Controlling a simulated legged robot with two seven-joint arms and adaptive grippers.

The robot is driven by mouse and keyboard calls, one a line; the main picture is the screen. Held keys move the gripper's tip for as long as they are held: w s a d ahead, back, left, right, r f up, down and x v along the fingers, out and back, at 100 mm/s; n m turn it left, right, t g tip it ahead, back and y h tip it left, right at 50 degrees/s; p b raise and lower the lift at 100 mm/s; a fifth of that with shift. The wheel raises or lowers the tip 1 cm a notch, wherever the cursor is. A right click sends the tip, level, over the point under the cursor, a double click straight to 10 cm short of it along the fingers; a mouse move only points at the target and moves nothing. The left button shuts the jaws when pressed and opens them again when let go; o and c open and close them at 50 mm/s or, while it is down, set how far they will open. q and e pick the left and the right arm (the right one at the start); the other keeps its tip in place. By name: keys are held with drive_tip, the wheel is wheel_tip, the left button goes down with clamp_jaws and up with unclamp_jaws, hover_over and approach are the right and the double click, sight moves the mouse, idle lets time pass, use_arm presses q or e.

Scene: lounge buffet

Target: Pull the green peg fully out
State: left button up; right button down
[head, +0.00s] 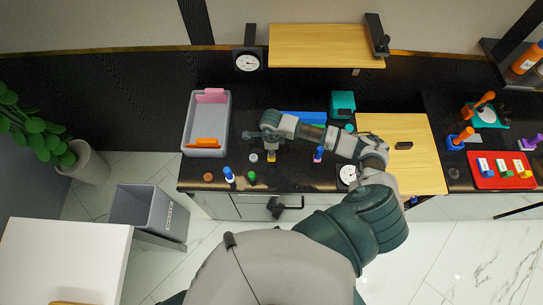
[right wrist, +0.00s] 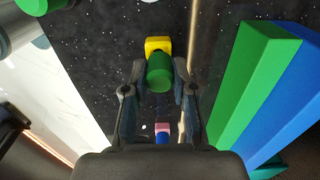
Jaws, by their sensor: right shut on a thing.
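My right gripper (right wrist: 160,70) is shut on the green peg (right wrist: 159,76), a short green cylinder between its fingers in the right wrist view. A yellow block (right wrist: 157,44) shows directly beyond the peg; I cannot tell whether the two still touch. In the head view my right gripper (head: 258,140) is over the counter, just behind the yellow block (head: 271,157); the peg is not clearly visible there. My left gripper is not in view.
A grey tray (head: 186,137) with a pink and an orange piece stands left. A long blue block (head: 303,117) lies behind my right forearm. A blue-and-pink piece (head: 318,154), a white-and-blue bottle-like piece (head: 229,175) and a green piece (head: 252,176) stand near the front edge.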

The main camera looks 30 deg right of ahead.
drive_tip(key=shift+r+p, duration=1.45)
drive_tip(key=shift+r, duration=0.8)
